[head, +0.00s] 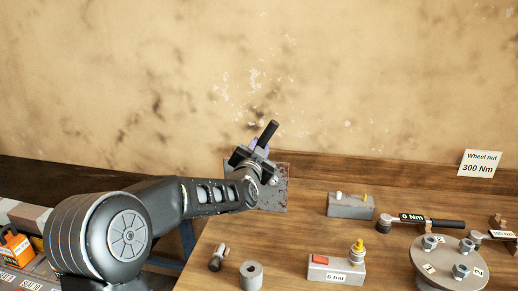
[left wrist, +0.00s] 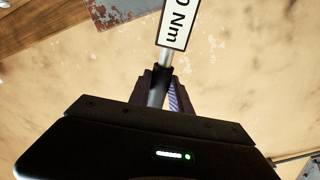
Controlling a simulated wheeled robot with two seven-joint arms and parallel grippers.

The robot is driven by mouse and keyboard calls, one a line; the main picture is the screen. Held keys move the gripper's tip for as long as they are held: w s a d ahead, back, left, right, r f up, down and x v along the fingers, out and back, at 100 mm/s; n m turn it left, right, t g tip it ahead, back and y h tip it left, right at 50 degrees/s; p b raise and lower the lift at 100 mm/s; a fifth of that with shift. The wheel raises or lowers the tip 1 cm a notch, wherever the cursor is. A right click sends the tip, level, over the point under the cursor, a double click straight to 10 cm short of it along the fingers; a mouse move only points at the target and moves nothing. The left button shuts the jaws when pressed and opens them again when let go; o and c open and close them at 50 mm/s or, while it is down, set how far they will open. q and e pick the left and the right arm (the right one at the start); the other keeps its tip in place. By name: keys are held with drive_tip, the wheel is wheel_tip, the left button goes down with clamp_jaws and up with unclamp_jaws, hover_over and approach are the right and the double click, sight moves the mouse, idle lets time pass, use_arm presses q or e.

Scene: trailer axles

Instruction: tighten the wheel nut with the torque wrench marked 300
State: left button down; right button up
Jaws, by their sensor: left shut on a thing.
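My left gripper (head: 260,158) is shut on a wrench, held up in front of the back wall. The wrench's black grip (head: 269,132) points up and right. In the left wrist view the held wrench (left wrist: 160,85) shows a metal shaft and a label ending in "0 Nm"; its first digits are cut off. Another torque wrench (head: 440,222) lies at the right, its label reading "0 Nm". A wrench label (head: 502,234) at the right edge seems to read "300 Nm". A round hub (head: 432,262) carries several nuts (head: 467,245). My right gripper is out of view.
A sign (head: 480,164) reads "Wheel nut 300 Nm". A grey block (head: 350,207), a "6 bar" box (head: 335,272), a grey ring (head: 251,275) and a small cylinder (head: 218,258) stand on the wooden bench (head: 300,235). A rusty plate (head: 273,195) is behind my gripper.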

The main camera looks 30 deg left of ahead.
use_arm(q)
drive_tip(key=shift+w+a+r, duration=0.15)
drive_tip(key=shift+w+a, duration=0.05)
drive_tip(key=shift+w, duration=0.35)
drive_tip(key=shift+d, duration=0.1)
drive_tip(key=w+d+f+m, duration=0.1)
drive_tip(key=d+f+m, duration=0.3)
drive_tip(key=shift+w+d+f, duration=0.2)
drive_tip(key=shift+w+d, duration=0.1)
idle(2.6)
drive_tip(key=shift+s, duration=0.1)
drive_tip(key=shift+v, duration=2.15)
